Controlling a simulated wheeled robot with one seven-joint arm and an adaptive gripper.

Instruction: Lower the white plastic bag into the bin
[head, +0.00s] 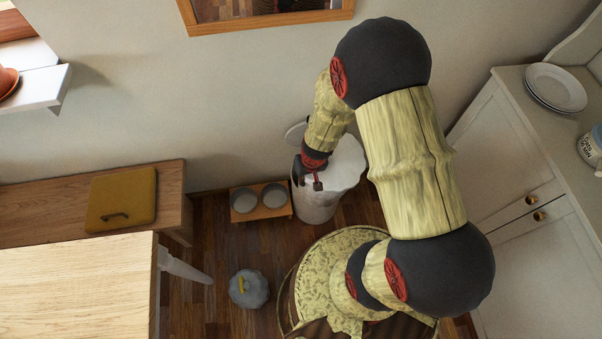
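The white bin (318,211) stands on the wooden floor by the back wall. A pale round shape, perhaps its raised lid (295,132), shows behind it at the left. A white, uneven mass that looks like the plastic bag (347,165) fills the bin's top. I cannot clearly tell where bag and bin divide, or how deep the bag sits. My gripper (309,184) points down over the left front of the bin's top, against the white mass in the picture. Its fingers are small and partly hidden, so their opening and any hold on the bag are unclear.
A wooden stand with two bowls (259,201) is just left of the bin.

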